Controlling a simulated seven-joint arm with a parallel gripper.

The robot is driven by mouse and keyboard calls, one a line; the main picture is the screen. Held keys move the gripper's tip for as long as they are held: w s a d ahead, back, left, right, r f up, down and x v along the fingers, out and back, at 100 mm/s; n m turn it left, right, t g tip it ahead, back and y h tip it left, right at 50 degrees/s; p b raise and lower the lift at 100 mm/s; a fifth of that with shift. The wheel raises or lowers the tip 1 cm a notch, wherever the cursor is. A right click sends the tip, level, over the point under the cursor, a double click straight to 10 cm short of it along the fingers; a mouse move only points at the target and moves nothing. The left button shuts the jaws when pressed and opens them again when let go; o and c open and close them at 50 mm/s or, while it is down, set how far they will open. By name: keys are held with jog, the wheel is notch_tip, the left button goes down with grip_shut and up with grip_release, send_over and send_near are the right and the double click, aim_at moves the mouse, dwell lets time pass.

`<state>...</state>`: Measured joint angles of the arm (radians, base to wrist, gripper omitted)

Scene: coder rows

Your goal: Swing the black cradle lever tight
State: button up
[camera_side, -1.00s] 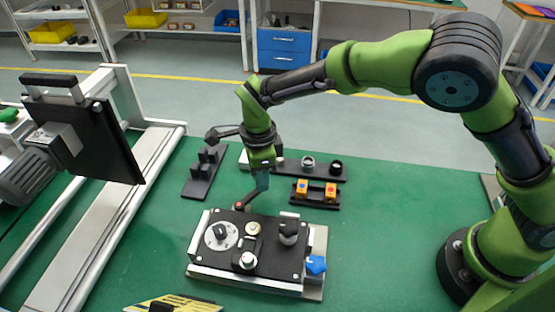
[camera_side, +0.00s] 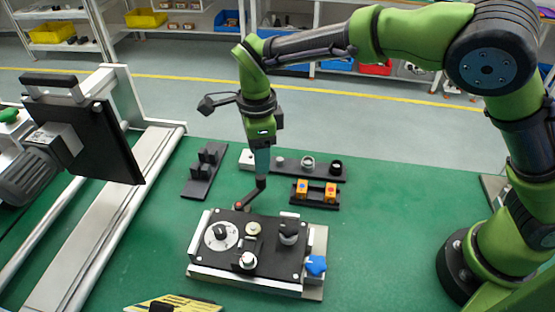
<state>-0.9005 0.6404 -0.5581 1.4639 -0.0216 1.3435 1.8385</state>
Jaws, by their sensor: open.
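The black cradle lever (camera_side: 249,197) is at the back edge of the cradle (camera_side: 205,272). It has a red dot near its lower end and slants up and right, away from the cradle. The cradle holds a black-topped unit (camera_side: 270,262) with a dial and several knobs. My gripper (camera_side: 262,177) points down just above the lever's upper end. It is open, though the gap between its fingers does not show from this side. I cannot tell whether the fingers touch the lever.
A blue star knob (camera_side: 316,265) sits at the cradle's right corner. Behind are a black holder with two orange blocks (camera_side: 302,190), a rail with round parts (camera_side: 308,163) and a black stand (camera_side: 205,170). A machine with a black panel (camera_side: 85,140) stands left.

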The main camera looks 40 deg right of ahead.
notch_tip(320, 180, up, 10)
dwell(0.3)
jog(key=s+d+r+n+t+y, duration=0.2)
jog(key=s+d+n+t, duration=0.5)
jog(key=s+d+n, duration=1.1)
jog(key=d+r, duration=0.1)
jog(key=d, duration=0.2)
